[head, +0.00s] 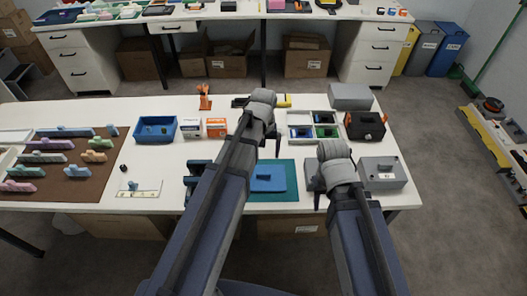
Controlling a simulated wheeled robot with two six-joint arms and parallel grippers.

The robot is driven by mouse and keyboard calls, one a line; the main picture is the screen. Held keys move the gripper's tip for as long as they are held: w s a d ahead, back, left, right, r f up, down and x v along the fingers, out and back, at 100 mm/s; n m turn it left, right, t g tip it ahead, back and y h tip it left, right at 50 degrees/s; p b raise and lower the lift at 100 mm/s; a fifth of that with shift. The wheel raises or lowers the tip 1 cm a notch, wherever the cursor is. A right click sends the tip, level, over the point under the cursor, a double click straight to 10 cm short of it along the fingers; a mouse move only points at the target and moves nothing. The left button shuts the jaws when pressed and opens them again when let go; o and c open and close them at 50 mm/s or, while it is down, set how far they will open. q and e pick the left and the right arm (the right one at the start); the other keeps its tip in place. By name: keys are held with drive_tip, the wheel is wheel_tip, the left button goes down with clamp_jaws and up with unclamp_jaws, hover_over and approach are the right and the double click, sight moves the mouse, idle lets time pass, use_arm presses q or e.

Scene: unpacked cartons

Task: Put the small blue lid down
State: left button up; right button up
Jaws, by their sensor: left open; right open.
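A flat blue lid (274,186) with a darker raised handle lies on the teal mat (288,168) near the front of the white table. It looks like the small blue lid, and no gripper touches it. My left gripper (276,146) is open above the table, behind the lid in the picture, its jaws partly hidden by my own wrist. My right gripper (317,200) is open to the right of the mat, by the table's front, with its far finger hidden. Nothing shows between either pair of jaws.
A white divided tray (338,117) holds blue and green pieces. Grey boxes stand at right, one of them (383,184) near the front edge. A blue bin (155,141) and small cartons (191,131) stand left of my arms. A brown mat (98,183) bears several coloured pieces.

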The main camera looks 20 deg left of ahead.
use_arm(q)
drive_tip(key=s+d+m+y, duration=0.1)
drive_tip(key=s+d+m, duration=0.6)
drive_tip(key=s+d, duration=0.3)
drive_tip(key=s, duration=0.4)
drive_tip(key=shift+s+d, duration=0.15)
drive_tip(key=shift+d, duration=0.1)
drive_tip(key=shift+r, duration=0.1)
